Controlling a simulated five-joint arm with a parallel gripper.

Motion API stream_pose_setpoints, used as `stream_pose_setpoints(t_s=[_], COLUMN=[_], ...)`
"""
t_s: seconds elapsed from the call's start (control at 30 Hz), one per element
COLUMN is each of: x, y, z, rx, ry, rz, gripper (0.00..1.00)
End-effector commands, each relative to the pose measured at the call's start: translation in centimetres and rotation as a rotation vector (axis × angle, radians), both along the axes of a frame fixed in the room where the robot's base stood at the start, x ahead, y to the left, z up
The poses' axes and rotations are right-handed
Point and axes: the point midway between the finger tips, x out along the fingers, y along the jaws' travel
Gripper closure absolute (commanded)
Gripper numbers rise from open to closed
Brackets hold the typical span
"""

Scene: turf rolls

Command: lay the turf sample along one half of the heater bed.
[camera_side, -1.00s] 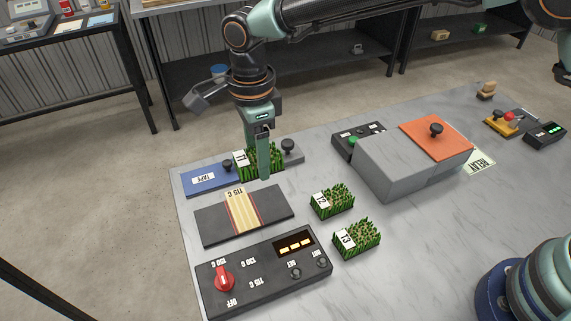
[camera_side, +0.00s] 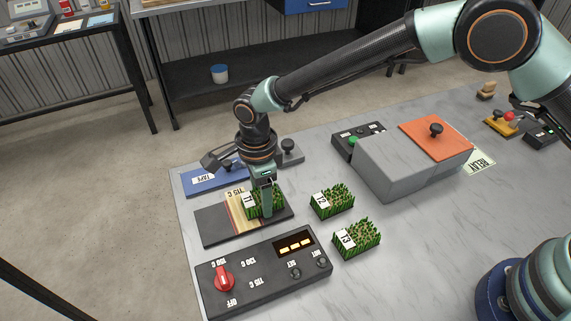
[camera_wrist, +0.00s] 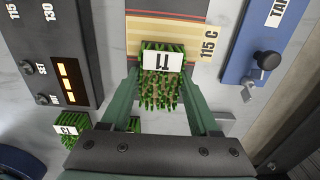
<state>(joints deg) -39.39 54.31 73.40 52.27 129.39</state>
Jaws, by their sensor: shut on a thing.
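My gripper (camera_side: 266,205) is shut on the turf sample T1 (camera_side: 252,205), a green grass block with a white label. It holds T1 over the right part of the dark heater bed (camera_side: 211,225), at the right edge of the cream strip (camera_side: 238,217) marked 115 C. In the wrist view T1 (camera_wrist: 160,88) sits between my two fingers (camera_wrist: 160,105), and its label end overlaps the strip (camera_wrist: 145,35). I cannot tell whether T1 touches the bed. Turf samples T2 (camera_side: 335,203) and T3 (camera_side: 360,241) lie on the table to the right.
A control panel (camera_side: 255,285) with a red knob (camera_side: 224,281) and a lit amber display (camera_side: 295,244) stands in front of the bed. A blue tape block (camera_side: 200,181) lies behind it. A grey block (camera_side: 390,170) with an orange lidded top (camera_side: 425,136) stands to the right.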

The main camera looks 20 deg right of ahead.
Motion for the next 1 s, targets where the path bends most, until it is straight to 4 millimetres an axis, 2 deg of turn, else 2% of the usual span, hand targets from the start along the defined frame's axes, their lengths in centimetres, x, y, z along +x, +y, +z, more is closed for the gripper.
stream_pose_setpoints(t_s=[0.13, 0.17, 0.2, 0.23, 0.53, 0.67, 0.77, 1.0], x=[0.0, 0.0, 0.0, 0.0, 0.0, 0.0, 0.1, 0.1], y=[0.0, 0.0, 0.0, 0.0, 0.0, 0.0, 0.1, 0.1], z=[-0.1, -0.1, -0.1, -0.1, 0.0, 0.8, 2.2, 7.2], rx=[0.0, 0.0, 0.0, 0.0, 0.0, 0.001, 0.002, 0.003], ry=[0.0, 0.0, 0.0, 0.0, 0.0, -0.001, -0.003, -0.003], rz=[0.0, 0.0, 0.0, 0.0, 0.0, 0.0, 0.0, 0.0], gripper=[1.0, 0.31, 0.15, 0.08, 0.08, 0.08, 0.08, 0.08])
